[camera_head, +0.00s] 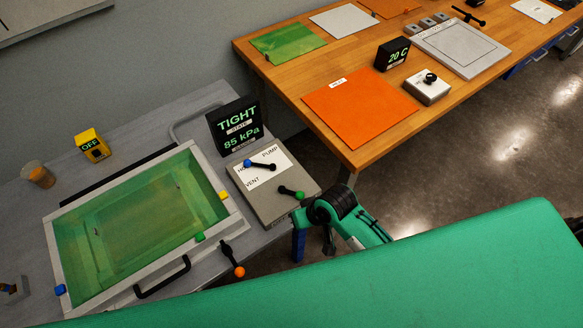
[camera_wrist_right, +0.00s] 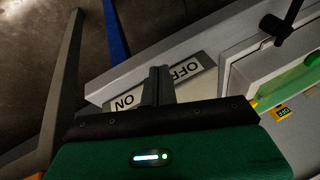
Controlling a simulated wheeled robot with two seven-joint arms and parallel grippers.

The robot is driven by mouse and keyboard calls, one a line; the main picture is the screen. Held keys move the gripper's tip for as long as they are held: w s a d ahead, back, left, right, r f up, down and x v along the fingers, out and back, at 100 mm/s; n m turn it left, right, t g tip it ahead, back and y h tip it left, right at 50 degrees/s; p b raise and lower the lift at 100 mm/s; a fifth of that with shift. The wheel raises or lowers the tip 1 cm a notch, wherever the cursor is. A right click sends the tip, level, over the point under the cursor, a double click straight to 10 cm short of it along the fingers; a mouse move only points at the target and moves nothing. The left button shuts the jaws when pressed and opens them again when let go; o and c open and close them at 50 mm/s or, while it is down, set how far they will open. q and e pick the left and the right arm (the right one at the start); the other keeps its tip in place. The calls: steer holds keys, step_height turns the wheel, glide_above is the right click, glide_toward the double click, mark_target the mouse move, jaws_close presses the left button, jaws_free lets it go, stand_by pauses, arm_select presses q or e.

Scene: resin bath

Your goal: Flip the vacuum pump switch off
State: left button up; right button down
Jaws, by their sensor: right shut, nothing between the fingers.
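A plate (camera_wrist_right: 202,80) lettered ON at its left and OFF at its right shows in the right wrist view, on a pale grey surface. My right gripper (camera_wrist_right: 159,72) is shut and empty, its fingertips in front of the plate between the two words. The switch itself cannot be made out; the fingers cover the middle of the plate. I cannot tell if they touch it. In the head view my right wrist is just right of the grey control box (camera_head: 265,203), which has a blue-knobbed and a green-knobbed lever. My left gripper is not in view.
A black display (camera_head: 235,124) behind the control box reads TIGHT, 85 kPa. The green-filled bath (camera_head: 86,292) and a yellow box reading OFF (camera_head: 92,145) are to the left. A wooden table (camera_head: 350,155) stands at the back right. My green arm covers the lower right.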

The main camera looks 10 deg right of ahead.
mark_target(293, 194)
steer(key=shift+g+y, duration=0.5)
steer(key=shift+g, duration=0.3)
steer(key=w+a+r, duration=0.4)
steer(key=a+r, duration=0.1)
steer(key=shift+w, duration=0.15)
steer(key=shift+w+a+r+m+g, duration=0.1)
steer(key=shift+w+r+m+g, duration=0.15)
steer(key=shift+w, duration=0.4)
steer(key=shift+w+a+r+m+g, duration=0.15)
steer(key=shift+w+r+g, duration=0.15)
steer(key=shift+w, duration=0.3)
steer(key=w+d+r+m+g+h, duration=0.2)
steer(key=w+d+r+m, duration=0.5)
steer(key=d, duration=0.5)
steer(key=w+g+p, duration=0.1)
steer(key=w, duration=0.1)
steer(key=shift+w+d+m+h, duration=0.15)
steer(key=shift+w+m+h, duration=0.15)
steer(key=shift+h, duration=0.1)
